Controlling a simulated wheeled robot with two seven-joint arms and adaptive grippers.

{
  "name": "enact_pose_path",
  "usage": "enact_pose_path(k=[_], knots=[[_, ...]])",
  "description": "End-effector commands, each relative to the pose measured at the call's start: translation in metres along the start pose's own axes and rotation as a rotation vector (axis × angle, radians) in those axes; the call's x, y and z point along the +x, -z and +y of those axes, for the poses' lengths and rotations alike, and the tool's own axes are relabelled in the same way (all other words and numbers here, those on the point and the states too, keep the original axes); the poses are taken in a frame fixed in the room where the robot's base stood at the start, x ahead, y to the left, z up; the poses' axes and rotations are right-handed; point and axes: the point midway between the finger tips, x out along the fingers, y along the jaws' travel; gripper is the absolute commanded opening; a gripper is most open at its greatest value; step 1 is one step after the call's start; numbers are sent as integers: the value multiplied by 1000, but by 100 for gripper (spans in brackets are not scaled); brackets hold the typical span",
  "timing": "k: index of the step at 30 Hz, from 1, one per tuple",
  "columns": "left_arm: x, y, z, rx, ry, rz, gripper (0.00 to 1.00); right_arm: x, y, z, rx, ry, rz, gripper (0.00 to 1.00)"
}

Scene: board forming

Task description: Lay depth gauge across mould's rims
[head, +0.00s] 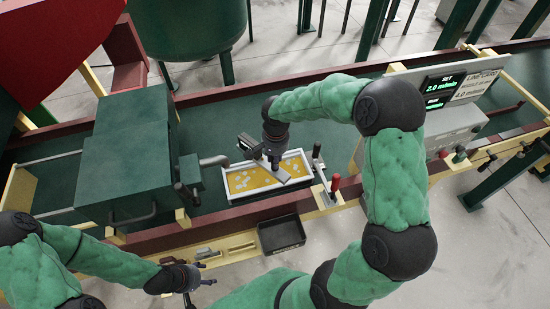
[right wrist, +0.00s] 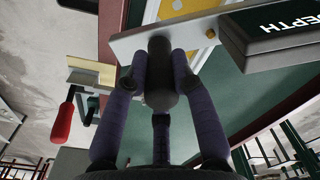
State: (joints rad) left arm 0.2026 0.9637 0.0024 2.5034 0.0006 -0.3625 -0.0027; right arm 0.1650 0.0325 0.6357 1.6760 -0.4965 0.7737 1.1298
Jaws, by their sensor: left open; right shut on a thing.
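The mould (head: 227,196) is a white-rimmed tray on the green belt in the head view, with a yellow bed and pale pieces inside. My right gripper (head: 273,154) is over its far side, shut on the dark handle of the depth gauge (head: 280,173). In the right wrist view the fingers (right wrist: 158,80) close around that handle. The gauge's metal bar (right wrist: 130,42) and its black box marked DEPTH (right wrist: 280,30) lie beyond it, with yellow behind. I cannot tell whether the bar touches the rims. My left gripper (head: 196,279) is open and empty at the front left.
A red-handled clamp (head: 335,184) stands just right of the mould; its red handle also shows in the right wrist view (right wrist: 63,122). A green machine housing (head: 125,150) is at left. A black tray (head: 281,234) sits on the front ledge. A control panel (head: 440,95) is at right.

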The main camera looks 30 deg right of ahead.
Motion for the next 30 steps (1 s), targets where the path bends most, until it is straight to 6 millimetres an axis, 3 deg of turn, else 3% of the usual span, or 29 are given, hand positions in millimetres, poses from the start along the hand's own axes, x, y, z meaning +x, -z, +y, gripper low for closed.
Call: enact_pose_path(k=[18,30], knots=[[46,2,-16,0,0,0,60,54,0,1,1,2,2,0],[55,2,-20,0,0,0,60,64,0,1,1,2,2,0]])
